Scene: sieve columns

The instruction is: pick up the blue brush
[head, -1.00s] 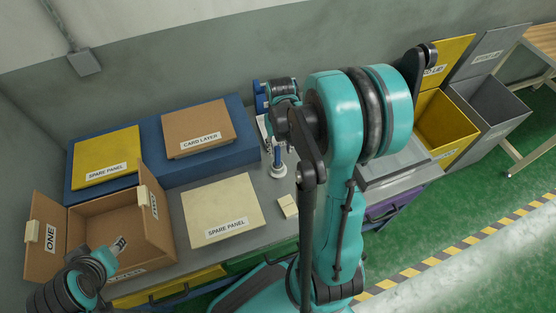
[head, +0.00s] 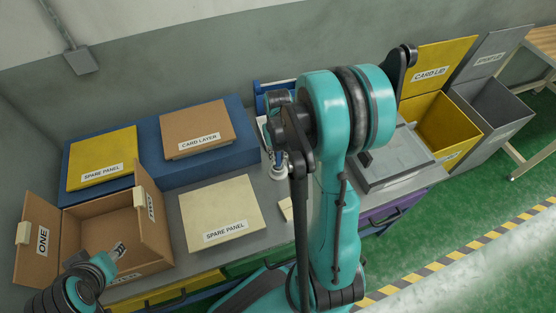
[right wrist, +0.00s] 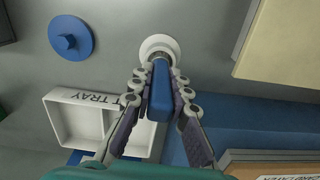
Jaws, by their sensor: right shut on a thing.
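The blue brush (right wrist: 160,90) is between the fingers of my right gripper (right wrist: 156,82) in the right wrist view. The fingers are closed on its blue handle from both sides. The far end of the brush meets a white round base (right wrist: 158,46); I cannot tell whether it is lifted. In the head view, my right arm hides most of this gripper; the white base (head: 279,172) shows beside the arm. My left gripper (head: 119,249) is at the lower left, by the open cardboard box (head: 103,208); its finger opening is too small to judge.
A white tray (right wrist: 75,130) and a blue knobbed disc (right wrist: 70,38) lie near the right gripper. A cream spare panel (head: 220,208) lies on the grey bench. A blue platform (head: 150,173) bears a yellow panel and a card layer. Yellow and grey bins stand at the right.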

